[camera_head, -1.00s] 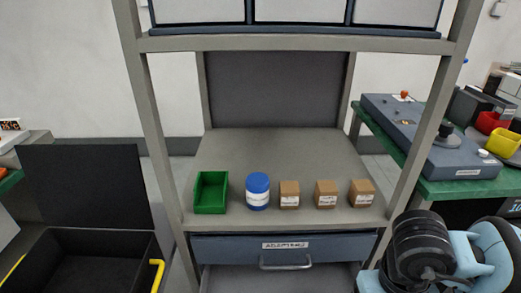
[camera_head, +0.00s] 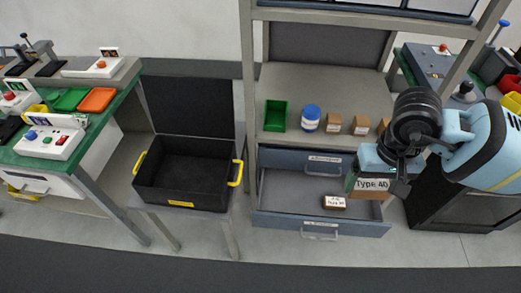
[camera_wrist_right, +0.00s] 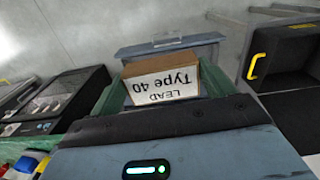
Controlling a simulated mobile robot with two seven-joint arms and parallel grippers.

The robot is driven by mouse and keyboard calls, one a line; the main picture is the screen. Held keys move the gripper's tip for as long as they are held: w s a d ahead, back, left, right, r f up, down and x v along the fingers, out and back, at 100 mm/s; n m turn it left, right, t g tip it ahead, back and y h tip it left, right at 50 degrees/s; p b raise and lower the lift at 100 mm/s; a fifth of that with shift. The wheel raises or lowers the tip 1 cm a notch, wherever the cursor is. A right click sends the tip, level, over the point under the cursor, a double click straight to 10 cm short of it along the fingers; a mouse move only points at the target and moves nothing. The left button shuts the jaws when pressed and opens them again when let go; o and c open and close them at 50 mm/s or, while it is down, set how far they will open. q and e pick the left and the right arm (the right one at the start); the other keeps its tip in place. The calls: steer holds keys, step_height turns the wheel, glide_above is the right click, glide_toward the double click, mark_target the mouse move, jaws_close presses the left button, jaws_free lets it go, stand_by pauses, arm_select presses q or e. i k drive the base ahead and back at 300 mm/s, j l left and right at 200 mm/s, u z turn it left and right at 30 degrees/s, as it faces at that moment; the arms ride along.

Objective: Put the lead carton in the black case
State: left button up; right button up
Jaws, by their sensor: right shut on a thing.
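My right gripper (camera_head: 377,176) is shut on the lead carton (camera_head: 373,184), a small brown box with a white label reading "Type 40". In the right wrist view the carton (camera_wrist_right: 160,84) sits between the green fingers, and its label reads "LEAD Type 40". The gripper holds it in the air in front of the rack, at the right of the open drawer. The black case (camera_head: 187,172) stands open and empty on a low stand left of the rack, with yellow handles and its lid up. It also shows at the right of the right wrist view (camera_wrist_right: 285,48). My left gripper is not in view.
The open drawer (camera_head: 275,217) holds another labelled carton (camera_head: 334,202). On the rack shelf are a green bin (camera_head: 275,115), a blue-lidded jar (camera_head: 309,118) and several brown cartons (camera_head: 333,122). A rack post stands between drawer and case. A green-topped bench (camera_head: 60,160) is at left.

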mark_target(176, 178)
steer(key=j+u, duration=0.15)
steer(key=j, duration=0.65)
steer(key=i+j+u, duration=0.1)
steer(key=j, duration=0.25)
steer(key=i+j, duration=0.1)
steer(key=j, duration=0.3)
steer(key=i+j+u, duration=0.2)
steer(key=i+j, duration=0.1)
steer(key=i, duration=0.05)
